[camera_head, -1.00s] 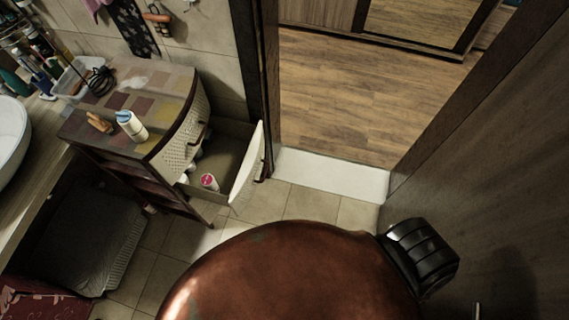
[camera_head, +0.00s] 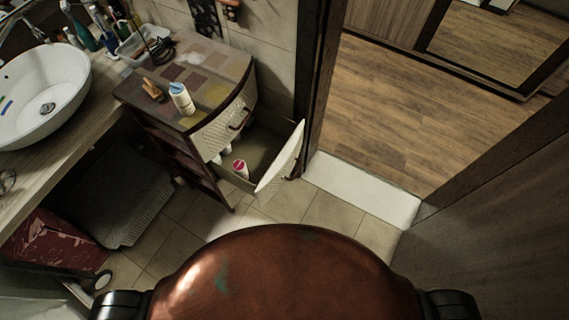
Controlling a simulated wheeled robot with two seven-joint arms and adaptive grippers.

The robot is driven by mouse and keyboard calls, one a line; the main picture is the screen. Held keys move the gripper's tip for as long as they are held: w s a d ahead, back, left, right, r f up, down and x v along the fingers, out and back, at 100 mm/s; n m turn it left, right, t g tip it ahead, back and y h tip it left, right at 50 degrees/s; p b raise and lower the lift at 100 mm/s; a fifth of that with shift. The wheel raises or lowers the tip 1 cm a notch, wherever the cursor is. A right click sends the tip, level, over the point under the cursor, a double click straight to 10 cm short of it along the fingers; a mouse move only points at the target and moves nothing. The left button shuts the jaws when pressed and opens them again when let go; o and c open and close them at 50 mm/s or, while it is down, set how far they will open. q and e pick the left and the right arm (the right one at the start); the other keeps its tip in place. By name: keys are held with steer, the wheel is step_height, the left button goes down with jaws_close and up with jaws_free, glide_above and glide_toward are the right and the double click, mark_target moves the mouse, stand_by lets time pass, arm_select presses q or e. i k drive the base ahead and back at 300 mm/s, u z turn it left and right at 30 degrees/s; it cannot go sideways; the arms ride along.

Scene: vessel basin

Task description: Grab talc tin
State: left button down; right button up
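A small white container with a pink-red top (camera_head: 240,167) is inside the cabinet's open drawer (camera_head: 275,150). I cannot tell from the picture which of these is the talc tin. Neither of my grippers is in view; only my reddish-brown body and black shoulder parts show at the bottom.
A brown object (camera_head: 152,90) and a white tray (camera_head: 145,42) with a dark cable are on the cabinet. A white basin (camera_head: 42,95) is at left. The open drawer juts out beside the doorway. Tiled floor (camera_head: 325,215) before the cabinet is clear.

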mark_target(183, 101)
steer(key=u, duration=2.65)
steer(key=i, duration=2)
steer(key=z, duration=2.05)
